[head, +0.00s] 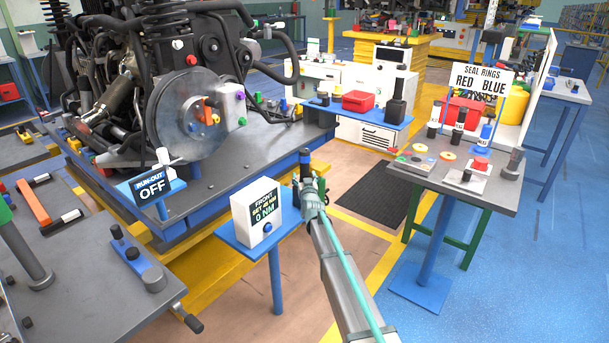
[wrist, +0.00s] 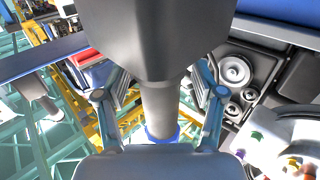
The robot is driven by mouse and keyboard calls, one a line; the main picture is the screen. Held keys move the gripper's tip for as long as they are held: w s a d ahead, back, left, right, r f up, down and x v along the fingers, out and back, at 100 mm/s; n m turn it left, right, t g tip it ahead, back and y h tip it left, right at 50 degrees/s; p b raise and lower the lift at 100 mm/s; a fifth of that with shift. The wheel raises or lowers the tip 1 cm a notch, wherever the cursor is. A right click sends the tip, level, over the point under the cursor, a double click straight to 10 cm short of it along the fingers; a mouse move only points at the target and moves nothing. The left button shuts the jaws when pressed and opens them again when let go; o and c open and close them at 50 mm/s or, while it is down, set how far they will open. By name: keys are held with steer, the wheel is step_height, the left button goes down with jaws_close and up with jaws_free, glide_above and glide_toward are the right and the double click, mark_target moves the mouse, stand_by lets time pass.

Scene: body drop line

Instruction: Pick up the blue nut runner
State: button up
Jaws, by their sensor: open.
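The nut runner (wrist: 158,105) fills the upper middle of the wrist view. It has a wide dark grey body, a narrower shaft and a blue ring. My gripper (wrist: 160,92) is open, with one finger on each side of the shaft. Gaps show between the fingers and the shaft, so they look apart from it. In the head view my gripper (head: 309,182) is at the middle, right of the torque display.
A white display (head: 263,211) reading "FRONT" and "0 NM" stands left of my arm. The engine (head: 165,70) with its disc is behind it. A blue shelf (head: 345,112) holds a red bin (head: 357,101) and a black tool (head: 397,106). A grey table (head: 490,190) stands at right.

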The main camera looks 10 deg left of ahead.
jaws_close()
steer(key=shift+r, duration=0.1)
stand_by(0.4)
step_height(320, 180, up, 18)
steer(key=p, duration=0.9)
glide_above(305, 149)
steer(key=shift+s+a, duration=0.1)
steer(key=c, duration=0.8)
jaws_free()
steer(key=shift+c, duration=0.2)
jaws_close()
